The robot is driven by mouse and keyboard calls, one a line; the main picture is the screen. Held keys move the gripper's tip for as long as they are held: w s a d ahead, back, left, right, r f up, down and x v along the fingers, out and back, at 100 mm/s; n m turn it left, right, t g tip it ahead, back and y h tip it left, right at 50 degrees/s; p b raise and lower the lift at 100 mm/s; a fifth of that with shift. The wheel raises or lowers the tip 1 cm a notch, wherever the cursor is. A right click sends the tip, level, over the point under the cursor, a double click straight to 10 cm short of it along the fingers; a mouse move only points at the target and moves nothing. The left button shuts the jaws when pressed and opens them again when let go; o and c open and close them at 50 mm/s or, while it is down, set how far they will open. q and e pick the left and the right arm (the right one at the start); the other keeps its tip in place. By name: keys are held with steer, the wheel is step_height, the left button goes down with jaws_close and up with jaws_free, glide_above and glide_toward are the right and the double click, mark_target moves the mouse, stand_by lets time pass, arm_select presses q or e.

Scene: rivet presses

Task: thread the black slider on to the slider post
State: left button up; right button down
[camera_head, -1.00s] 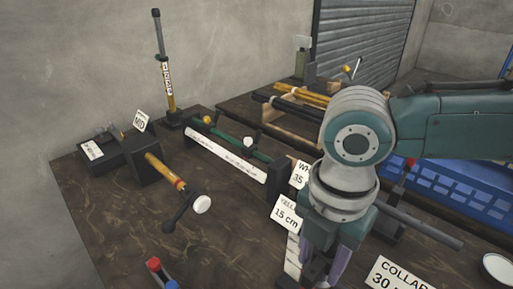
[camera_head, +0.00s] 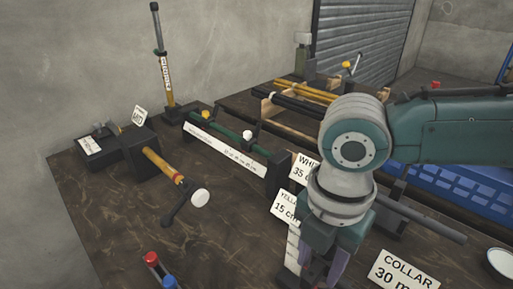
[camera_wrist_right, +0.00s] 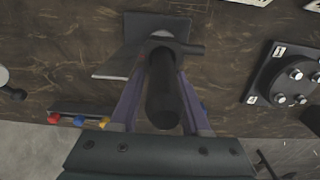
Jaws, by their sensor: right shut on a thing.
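My right gripper (camera_wrist_right: 163,105) has its purple fingers shut on a black cylindrical piece in the right wrist view, taken here as the black slider (camera_wrist_right: 163,92). A dark flat plate (camera_wrist_right: 120,68) lies beyond it, and a short dark bar juts out to the right. Whether the piece touches the plate I cannot tell. In the head view the right gripper (camera_head: 322,268) points down at the bottom edge, its tips cut off. A tall upright post (camera_head: 163,70), black above and yellow below, stands at the back left, apart from the gripper; it may be the slider post. My left gripper is not seen.
A green rail (camera_head: 222,132) with a white scale lies left of my right arm. A black block with a yellow handle (camera_head: 160,163) sits further left. A "COLLAR 30" card (camera_head: 400,272) stands right. Bare tabletop (camera_head: 110,215) shows at front left.

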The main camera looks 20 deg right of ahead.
mark_target(318, 265)
steer(key=shift+c, duration=1.5)
jaws_free()
step_height(318, 265, up, 9)
steer(key=shift+f+p, duration=0.1)
steer(key=shift+p, duration=0.7)
steer(key=shift+r, duration=0.55)
